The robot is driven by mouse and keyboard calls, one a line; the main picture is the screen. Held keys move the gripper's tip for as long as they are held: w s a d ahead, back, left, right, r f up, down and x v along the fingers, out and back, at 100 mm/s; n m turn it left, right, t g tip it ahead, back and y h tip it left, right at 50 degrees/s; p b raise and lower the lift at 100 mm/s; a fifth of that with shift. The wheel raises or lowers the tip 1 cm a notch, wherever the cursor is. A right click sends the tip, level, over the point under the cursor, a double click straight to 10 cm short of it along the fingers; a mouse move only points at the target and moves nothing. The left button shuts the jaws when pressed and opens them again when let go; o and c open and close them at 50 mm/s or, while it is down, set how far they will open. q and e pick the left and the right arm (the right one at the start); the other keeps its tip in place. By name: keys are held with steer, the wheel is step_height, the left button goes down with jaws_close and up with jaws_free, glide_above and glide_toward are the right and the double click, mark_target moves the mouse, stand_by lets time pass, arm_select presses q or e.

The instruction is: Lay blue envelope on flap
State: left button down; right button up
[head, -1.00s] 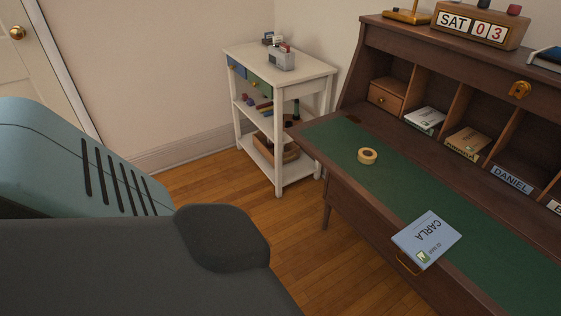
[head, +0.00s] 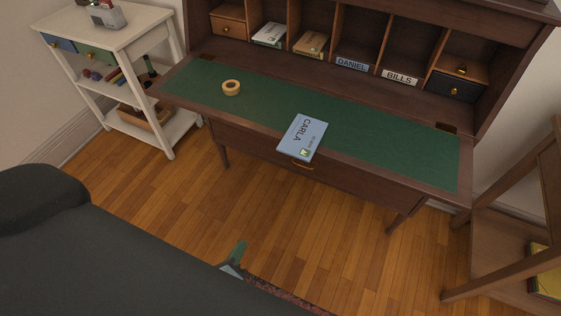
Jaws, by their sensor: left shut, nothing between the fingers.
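The blue envelope (head: 303,138), marked CARLA, lies on the front edge of the desk flap (head: 385,145), with its near end sticking out past the edge. The flap is folded down and has a green surface in a brown wooden frame. My left gripper (head: 238,252) shows only as a small green and grey tip beyond my dark arm, low in the picture. It is shut and empty, well apart from the envelope. Most of it is hidden behind the arm. My right gripper is not in view.
A roll of tape (head: 231,88) sits on the flap's left part. Behind are pigeonholes with mail and labels DANIEL (head: 352,63) and BILLS (head: 399,77). A white cart (head: 150,30) stands at left, a wooden chair-like frame (head: 510,222) at right. The flap's right part is clear.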

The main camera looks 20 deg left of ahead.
arm_select(q)
steer(key=w+d+r+m+t+h+p, duration=0.1)
steer(key=w+d+r+m+t+p, duration=0.2)
steer(key=w+r+m, duration=0.6)
steer(key=m+t, duration=0.1)
steer(key=m, duration=0.2)
glide_toward(292, 155)
steer(key=w, duration=0.5)
steer(key=shift+w, duration=0.1)
steer(key=shift+w+f, duration=0.15)
steer(key=shift+w, duration=0.7)
steer(key=w, duration=0.3)
steer(key=shift+d, duration=0.1)
steer(key=shift+s+f, duration=0.1)
steer(key=shift+s, duration=0.1)
